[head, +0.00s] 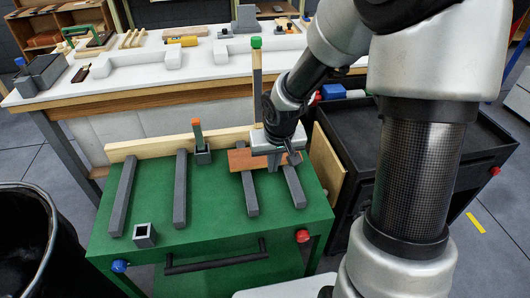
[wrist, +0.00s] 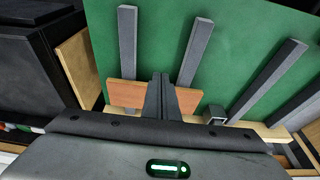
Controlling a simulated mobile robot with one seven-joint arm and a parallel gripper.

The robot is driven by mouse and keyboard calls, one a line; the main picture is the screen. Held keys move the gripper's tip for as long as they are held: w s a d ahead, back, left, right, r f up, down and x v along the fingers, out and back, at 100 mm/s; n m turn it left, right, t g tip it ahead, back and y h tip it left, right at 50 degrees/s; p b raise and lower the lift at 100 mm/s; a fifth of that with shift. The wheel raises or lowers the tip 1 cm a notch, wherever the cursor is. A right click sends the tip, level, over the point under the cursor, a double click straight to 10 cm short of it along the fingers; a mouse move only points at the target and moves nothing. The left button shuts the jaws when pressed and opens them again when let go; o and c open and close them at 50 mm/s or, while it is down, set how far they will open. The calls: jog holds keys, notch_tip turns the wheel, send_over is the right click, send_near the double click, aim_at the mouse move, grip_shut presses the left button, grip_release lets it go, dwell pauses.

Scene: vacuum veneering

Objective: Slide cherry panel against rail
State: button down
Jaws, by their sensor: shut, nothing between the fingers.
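The cherry panel (head: 240,160) is a thin reddish-brown board lying across the two right-hand grey bars on the green table. It also shows in the wrist view (wrist: 125,93), on both sides of my fingers. The rail (head: 150,147) is a long pale wooden strip along the table's back edge. The panel lies close in front of it; my gripper hides part of that edge, so I cannot tell if they touch. My gripper (wrist: 160,76) is shut and empty, its fingers overlapping the middle of the panel in the wrist view.
Grey bars (head: 120,197) lie across the green table (head: 215,210). An orange-topped stick (head: 197,133) stands in a grey socket near the rail; an empty socket (head: 144,236) sits front left. A green-topped stick (head: 257,80) rises behind. A black bin (head: 25,240) stands left.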

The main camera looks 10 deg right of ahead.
jog(key=b, duration=0.4)
send_near(267, 175)
jog(key=s+f, duration=0.1)
jog(key=f, duration=0.2)
jog(key=s+f, duration=0.1)
jog(key=shift+s+f, duration=0.35)
jog(key=shift+f, duration=0.05)
jog(key=w, duration=0.3)
jog(key=shift+w+f, duration=0.15)
jog(key=shift+w, duration=0.5)
